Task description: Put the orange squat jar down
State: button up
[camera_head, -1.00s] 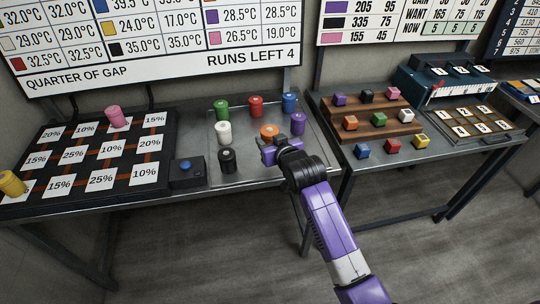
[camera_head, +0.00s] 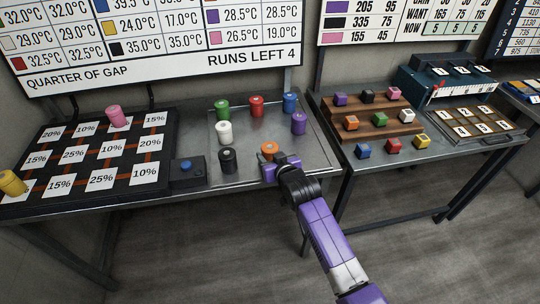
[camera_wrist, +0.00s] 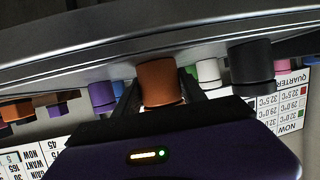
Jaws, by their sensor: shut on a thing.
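The orange squat jar (camera_head: 269,147) is at the front of the grey metal tray (camera_head: 318,152), right of the black jar (camera_head: 227,160). My gripper (camera_head: 277,160) is shut on it from the near side. In the wrist view the orange jar (camera_wrist: 160,82) sits between the two fingers (camera_wrist: 162,97), and the picture is upside down. The jar looks upright. I cannot tell whether its base touches the tray.
Green (camera_head: 222,110), red (camera_head: 256,106), blue (camera_head: 290,103), purple (camera_head: 298,123) and white (camera_head: 224,132) jars stand on the tray.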

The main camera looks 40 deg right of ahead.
jog(key=o, duration=1.5)
jog(key=shift+r, duration=0.2)
jog(key=shift+s+a, duration=0.15)
jog(key=shift+s, duration=0.15)
jog(key=v, duration=1.1)
jog(key=s+a+f+n+t+y, duration=0.1)
jog(key=s+a+f+n+y, duration=0.15)
jog(key=s+a, duration=1.15)
jog(key=s+a+r+n+y, duration=0.1)
jog(key=s+a+r, duration=0.2)
jog(key=s+r, duration=0.2)
jog(key=s+a+r+n+t+y, duration=0.1)
jog(key=s+r, duration=0.4)
jog(key=s, duration=0.6)
jog(key=shift+a+y, duration=0.65)
jog(key=shift+a, duration=0.55)
